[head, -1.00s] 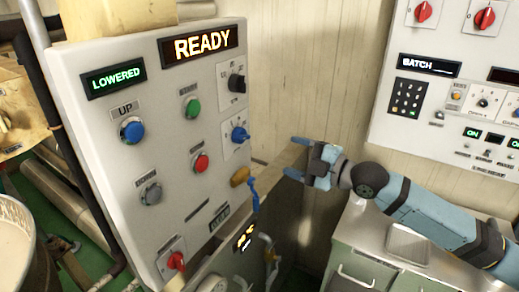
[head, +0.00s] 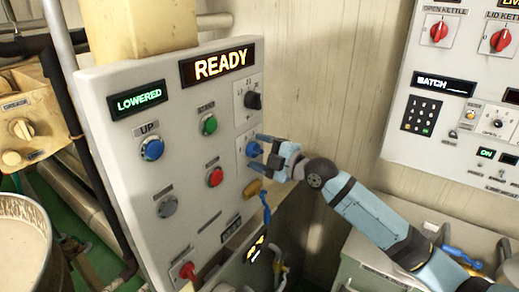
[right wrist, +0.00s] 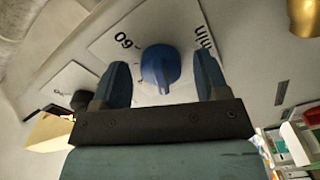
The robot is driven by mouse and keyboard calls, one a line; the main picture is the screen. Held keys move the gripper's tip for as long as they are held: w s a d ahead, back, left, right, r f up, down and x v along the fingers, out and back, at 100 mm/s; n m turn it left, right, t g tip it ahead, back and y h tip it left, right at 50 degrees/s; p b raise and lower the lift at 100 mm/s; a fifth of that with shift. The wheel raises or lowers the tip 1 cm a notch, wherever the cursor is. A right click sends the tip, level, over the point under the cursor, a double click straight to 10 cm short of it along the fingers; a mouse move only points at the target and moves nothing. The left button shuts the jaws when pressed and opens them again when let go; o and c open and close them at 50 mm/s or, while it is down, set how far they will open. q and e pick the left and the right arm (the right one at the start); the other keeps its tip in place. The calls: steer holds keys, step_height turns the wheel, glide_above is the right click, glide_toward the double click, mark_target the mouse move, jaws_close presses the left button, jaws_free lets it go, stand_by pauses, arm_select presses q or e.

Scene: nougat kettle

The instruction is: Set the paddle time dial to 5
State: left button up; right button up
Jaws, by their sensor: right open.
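A blue dial knob (head: 253,149) sits on a white plate on the panel's right side, below a black dial knob (head: 253,101). In the right wrist view the blue knob (right wrist: 160,66) has "60" and "min" printed beside it; its exact setting cannot be read. My right gripper (head: 259,153) is at this knob. In the wrist view my right gripper (right wrist: 162,80) is open, with a finger on each side of the knob and visible gaps between. My left gripper is not in view.
The panel (head: 120,190) also carries green, red and blue buttons, a READY display (head: 217,65) and a LOWERED display (head: 139,100). A yellow knob (head: 252,188) is just below the gripper. A second control panel (head: 400,150) hangs at right. A kettle (head: 50,262) stands at lower left.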

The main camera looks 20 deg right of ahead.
steer(key=shift+w+a, duration=0.15)
steer(key=c, duration=0.9)
